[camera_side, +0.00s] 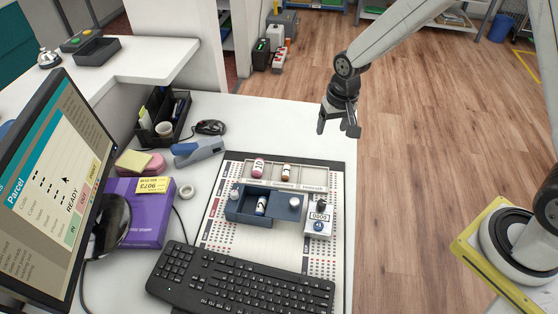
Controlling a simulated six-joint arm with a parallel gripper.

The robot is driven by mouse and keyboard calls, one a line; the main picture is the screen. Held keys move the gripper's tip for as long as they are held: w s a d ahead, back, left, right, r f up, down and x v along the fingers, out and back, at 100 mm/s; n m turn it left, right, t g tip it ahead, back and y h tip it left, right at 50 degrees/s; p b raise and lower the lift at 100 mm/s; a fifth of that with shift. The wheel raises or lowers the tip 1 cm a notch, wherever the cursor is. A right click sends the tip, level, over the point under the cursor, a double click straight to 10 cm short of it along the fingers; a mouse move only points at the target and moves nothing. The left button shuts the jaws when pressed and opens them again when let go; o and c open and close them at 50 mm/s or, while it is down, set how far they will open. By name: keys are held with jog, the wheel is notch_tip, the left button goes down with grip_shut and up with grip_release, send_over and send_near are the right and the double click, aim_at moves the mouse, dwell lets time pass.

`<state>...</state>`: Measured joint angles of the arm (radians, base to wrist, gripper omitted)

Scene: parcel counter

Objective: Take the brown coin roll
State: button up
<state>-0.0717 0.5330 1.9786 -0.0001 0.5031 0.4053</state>
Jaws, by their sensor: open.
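The brown coin roll (286,173) is small and lies in the shallow light tray (272,183) at the far end of the counter mat. A pink roll (259,168) with a white label lies to its left in the same tray, a gap apart. My gripper (338,129) is open and empty, its fingers pointing down. It hangs in the air beyond and to the right of the tray, apart from the roll. Nothing hides the brown roll.
A blue box (255,217) with another roll inside stands nearer than the tray. A white box (318,226) stands to its right. A keyboard (240,281) lies in front. A stapler (198,152) and purple box (139,222) are on the left.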

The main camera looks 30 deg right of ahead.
jog(key=w+a+f+m, duration=0.2)
jog(key=w+a+f, duration=0.1)
jog(key=w+f, duration=0.4)
jog(key=m+g, duration=0.1)
jog(key=m, duration=0.2)
send_over(286, 171)
notch_tip(286, 171, down, 8)
jog(key=shift+d, duration=0.15)
jog(key=shift+f, duration=1.3)
jog(key=shift+f, duration=2.6)
grip_shut()
